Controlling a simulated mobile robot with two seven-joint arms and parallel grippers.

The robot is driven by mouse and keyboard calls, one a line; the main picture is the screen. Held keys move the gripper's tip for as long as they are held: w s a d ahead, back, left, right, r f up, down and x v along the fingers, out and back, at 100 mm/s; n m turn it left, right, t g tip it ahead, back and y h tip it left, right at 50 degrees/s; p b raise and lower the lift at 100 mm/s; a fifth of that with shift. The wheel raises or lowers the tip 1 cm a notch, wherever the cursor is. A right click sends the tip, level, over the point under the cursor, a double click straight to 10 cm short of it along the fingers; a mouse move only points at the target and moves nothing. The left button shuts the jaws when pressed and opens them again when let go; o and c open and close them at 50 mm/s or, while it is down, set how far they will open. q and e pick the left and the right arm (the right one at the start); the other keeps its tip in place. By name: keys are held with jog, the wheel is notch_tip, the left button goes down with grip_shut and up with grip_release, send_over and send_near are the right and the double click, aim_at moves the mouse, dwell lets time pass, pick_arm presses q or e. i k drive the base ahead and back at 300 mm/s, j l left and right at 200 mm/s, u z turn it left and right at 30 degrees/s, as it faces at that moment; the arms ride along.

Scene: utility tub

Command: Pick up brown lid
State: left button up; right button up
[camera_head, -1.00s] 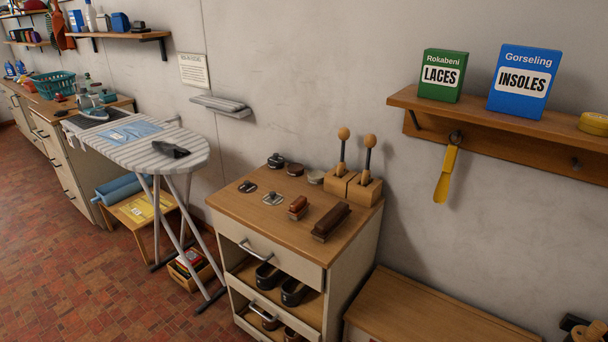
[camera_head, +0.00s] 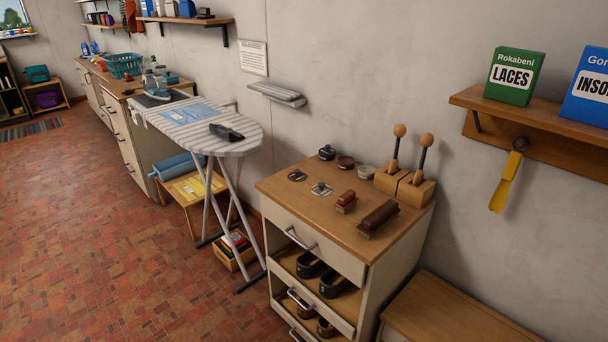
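In the head view, a low cabinet (camera_head: 290,205) with a wooden top carries several small round tins and discs. A round dark brown piece (camera_head: 345,162) sits in the back row, between a black tin (camera_head: 326,152) and a paler round tin (camera_head: 366,172). It may be the brown lid, but it is too small to tell a lid from a tin. In front of them lie a flat dark disc (camera_head: 297,175) and a flat silvery disc (camera_head: 321,189). Neither of my grippers is in view.
Two brushes (camera_head: 346,202) (camera_head: 379,218) and wooden blocks with knobbed rods (camera_head: 405,187) stand on the cabinet's right part. An ironing board (camera_head: 215,135) stands left of the cabinet, a low wooden bench (camera_head: 450,312) right. The tiled floor (camera_head: 110,240) is open at left.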

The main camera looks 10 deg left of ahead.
aim_at(296, 176)
jog(key=i+j+z, duration=0.1)
jog(key=z, duration=0.25)
jog(key=i+j+z, duration=0.1)
jog(key=j+z, duration=0.55)
jog(key=i+j+z, duration=0.15)
jog(key=j, duration=0.3)
jog(key=j+z, duration=0.15)
jog(key=j, duration=0.35)
jog(key=i, duration=0.05)
